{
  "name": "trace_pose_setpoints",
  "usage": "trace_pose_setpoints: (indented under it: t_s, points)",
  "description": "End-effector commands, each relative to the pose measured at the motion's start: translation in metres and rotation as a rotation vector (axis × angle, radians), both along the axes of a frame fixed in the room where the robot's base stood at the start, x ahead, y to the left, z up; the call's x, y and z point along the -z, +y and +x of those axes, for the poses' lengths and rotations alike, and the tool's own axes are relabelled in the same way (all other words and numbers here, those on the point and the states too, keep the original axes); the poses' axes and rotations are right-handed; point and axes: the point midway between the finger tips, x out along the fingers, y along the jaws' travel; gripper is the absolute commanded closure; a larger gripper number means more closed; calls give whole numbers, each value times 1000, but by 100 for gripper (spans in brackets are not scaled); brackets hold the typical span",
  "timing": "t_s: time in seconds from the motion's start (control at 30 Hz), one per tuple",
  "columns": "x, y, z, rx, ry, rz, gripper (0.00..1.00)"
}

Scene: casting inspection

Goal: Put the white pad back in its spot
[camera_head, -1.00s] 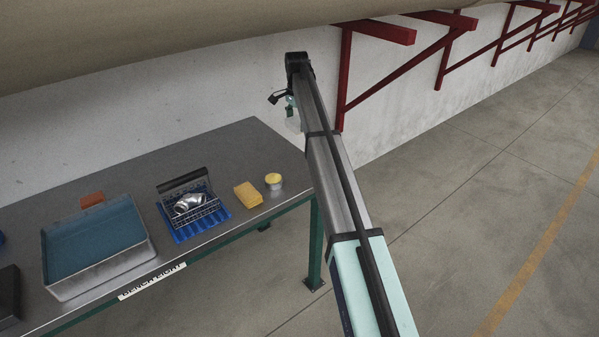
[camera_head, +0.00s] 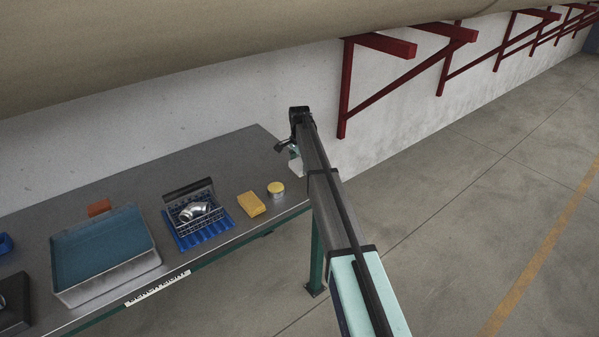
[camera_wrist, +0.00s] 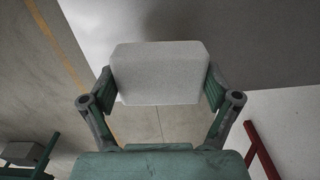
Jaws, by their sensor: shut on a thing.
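The white pad (camera_wrist: 159,73) is a pale block with rounded corners, held between the two green fingers of my gripper (camera_wrist: 160,88) in the wrist view. My gripper is shut on it, with one finger at each side. In the head view my gripper (camera_head: 291,152) is near the far right corner of the bench, partly hidden by my arm. The pad (camera_head: 296,168) shows there as a small pale patch below it. I cannot tell its height above the bench. No marked spot for the pad is clearly visible.
The grey bench (camera_head: 140,181) holds a tray of blue liquid (camera_head: 105,250), an orange-brown block (camera_head: 99,208), a wire rack with a metal part (camera_head: 195,211) on a blue mat (camera_head: 205,236), a yellow sponge (camera_head: 251,204) and a yellow-lidded jar (camera_head: 276,190). Red wall brackets (camera_head: 344,90) stand right.

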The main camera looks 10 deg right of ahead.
Motion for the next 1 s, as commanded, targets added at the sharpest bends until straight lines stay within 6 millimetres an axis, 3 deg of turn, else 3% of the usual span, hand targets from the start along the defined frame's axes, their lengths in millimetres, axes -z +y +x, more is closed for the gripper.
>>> trace_pose_setpoints:
  t_s: [0.27, 0.5, 0.93, 0.97, 1.0]
  points:
    - [17, 0, 0, 0, 1, 0, 40]
    - [45, 0, 0, 0, 1, 1, 40]
    - [52, 0, 0, 0, 0, 0, 40]
    - [52, 0, 0, 0, 0, 0, 6]
    - [52, 0, 0, 0, 0, 0, 0]
